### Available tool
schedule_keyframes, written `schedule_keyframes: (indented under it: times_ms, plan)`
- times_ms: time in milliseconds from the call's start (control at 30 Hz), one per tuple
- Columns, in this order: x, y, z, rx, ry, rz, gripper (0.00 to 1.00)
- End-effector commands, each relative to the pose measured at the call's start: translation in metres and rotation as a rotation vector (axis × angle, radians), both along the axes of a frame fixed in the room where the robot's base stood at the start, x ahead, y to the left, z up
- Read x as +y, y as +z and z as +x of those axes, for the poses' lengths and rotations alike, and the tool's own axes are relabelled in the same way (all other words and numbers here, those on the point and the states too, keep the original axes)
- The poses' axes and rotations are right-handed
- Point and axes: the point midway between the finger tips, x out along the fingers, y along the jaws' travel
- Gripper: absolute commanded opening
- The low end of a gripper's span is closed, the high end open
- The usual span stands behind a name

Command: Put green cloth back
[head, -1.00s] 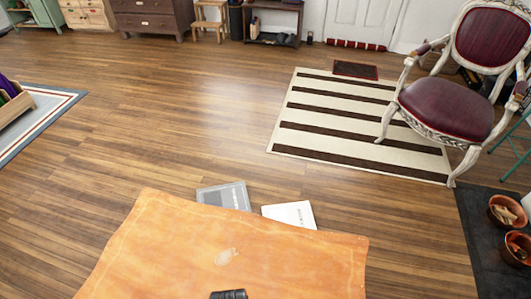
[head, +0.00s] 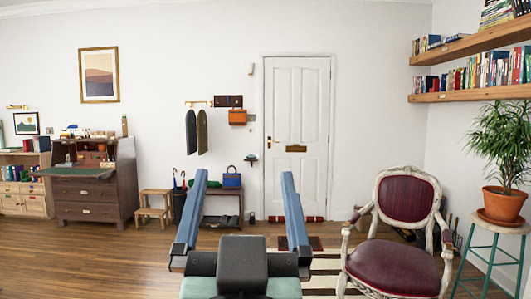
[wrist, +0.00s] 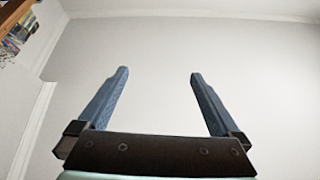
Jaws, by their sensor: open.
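I see no green cloth in either current view. My gripper (head: 244,175) is raised in the middle of the head view, its two blue fingers spread wide apart. Nothing is between them. In the wrist view the open gripper (wrist: 159,72) points at blank white wall and ceiling. No cloth touches the fingers in either view.
A red and white armchair (head: 395,262) stands at the right on the floor, beside a teal stool (head: 497,255) with a potted plant (head: 503,150). A dark bureau (head: 95,205) and wooden step stool (head: 152,207) stand at the left. A white door (head: 298,130) is behind.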

Motion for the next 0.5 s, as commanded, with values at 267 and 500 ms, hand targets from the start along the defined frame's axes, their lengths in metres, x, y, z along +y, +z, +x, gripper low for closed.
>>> schedule_keyframes:
  times_ms: [267, 500]
  plan:
    - [-0.022, 0.090, -0.078, -0.329, -0.077, -0.033, 1.00]
    - [-0.022, 0.093, -0.082, -0.340, -0.080, -0.035, 1.00]
